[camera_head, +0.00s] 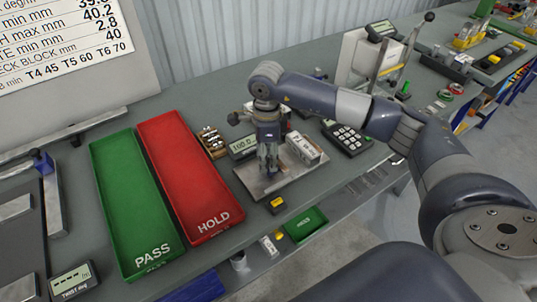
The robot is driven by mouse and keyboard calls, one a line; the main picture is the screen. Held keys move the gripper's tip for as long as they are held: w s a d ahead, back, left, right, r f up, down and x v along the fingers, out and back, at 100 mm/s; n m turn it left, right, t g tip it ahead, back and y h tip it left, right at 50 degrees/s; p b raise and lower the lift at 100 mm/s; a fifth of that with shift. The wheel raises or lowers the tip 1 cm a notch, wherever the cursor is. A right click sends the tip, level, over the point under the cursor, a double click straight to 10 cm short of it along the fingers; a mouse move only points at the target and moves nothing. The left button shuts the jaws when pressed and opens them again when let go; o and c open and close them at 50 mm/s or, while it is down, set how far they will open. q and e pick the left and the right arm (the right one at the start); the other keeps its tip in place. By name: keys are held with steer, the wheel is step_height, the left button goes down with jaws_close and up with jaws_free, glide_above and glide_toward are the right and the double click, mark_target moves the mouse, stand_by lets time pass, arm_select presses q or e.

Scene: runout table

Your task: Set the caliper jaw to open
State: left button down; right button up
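The caliper station is a flat metal plate (251,183) on the bench, with a small digital display (243,147) reading about 100.0 at its left rear. A pale block (304,149) stands on the plate's right side; I cannot tell whether it is the jaw. My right gripper (268,172) points down over the middle of the plate, between the display and the pale block. It hides the parts behind it. Its fingers are too small and dark to tell open from shut, or whether they touch anything. My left gripper is not in view.
A green PASS tray (135,200) and a red HOLD tray (186,175) lie left of the plate, both empty. A box of small metal parts (213,142) sits beside them. A keypad (347,136) stands right of the plate. Small items (278,204) line the front edge.

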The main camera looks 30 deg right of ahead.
steer(key=shift+d, duration=0.15)
steer(key=shift+r, duration=0.25)
step_height(320, 180, up, 12)
steer(key=shift+f, duration=0.25)
stand_by(0.4)
